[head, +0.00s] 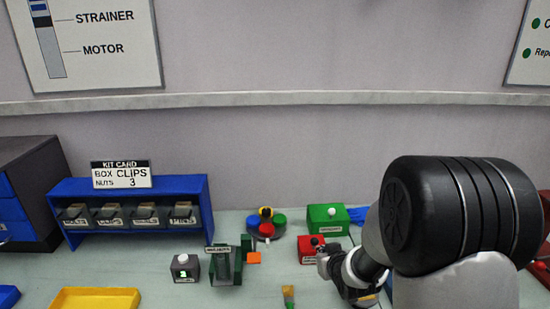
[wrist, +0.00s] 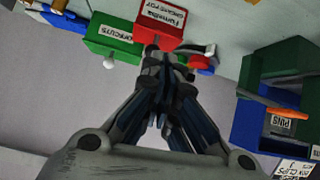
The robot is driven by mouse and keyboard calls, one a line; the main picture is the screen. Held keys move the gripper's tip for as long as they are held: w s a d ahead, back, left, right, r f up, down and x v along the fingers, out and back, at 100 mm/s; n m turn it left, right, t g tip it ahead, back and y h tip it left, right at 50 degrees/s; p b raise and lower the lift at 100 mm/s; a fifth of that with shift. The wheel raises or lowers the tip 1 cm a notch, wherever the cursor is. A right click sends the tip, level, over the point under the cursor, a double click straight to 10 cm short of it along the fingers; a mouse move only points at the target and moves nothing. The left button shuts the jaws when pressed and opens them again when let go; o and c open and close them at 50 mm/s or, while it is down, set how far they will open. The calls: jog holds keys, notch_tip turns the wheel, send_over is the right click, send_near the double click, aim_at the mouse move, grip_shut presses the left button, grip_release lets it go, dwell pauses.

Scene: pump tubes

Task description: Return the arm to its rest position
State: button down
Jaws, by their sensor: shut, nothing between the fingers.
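My arm fills the right of the head view, with its large black joint in front. My gripper (wrist: 165,62) is shut and empty in the wrist view, its fingertips together in front of a red labelled box (wrist: 163,24). I cannot tell whether they touch it. In the head view, the arm's grey end reaches down beside the red box (head: 310,247), and the fingers are not clear there.
A green box (head: 328,218) with a white knob stands behind the red one. Left are coloured knobs (head: 266,227), a dark green holder (head: 225,265), a grey block (head: 185,268), a blue bin rack (head: 130,188) and a yellow tray (head: 95,298). Some counter between them is bare.

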jog(key=s+r+m+g+h, duration=0.1)
jog(key=s+r+g, duration=0.2)
jog(key=s+r, duration=0.95)
jog(key=s+a+r+g, duration=0.1)
jog(key=s+a, duration=0.1)
jog(key=s, duration=0.9)
jog(key=s+a+r+g, duration=0.1)
jog(key=s+a+r, duration=0.1)
jog(key=s, duration=0.9)
jog(key=shift+r+g+y, duration=0.3)
jog(key=shift+g, duration=0.1)
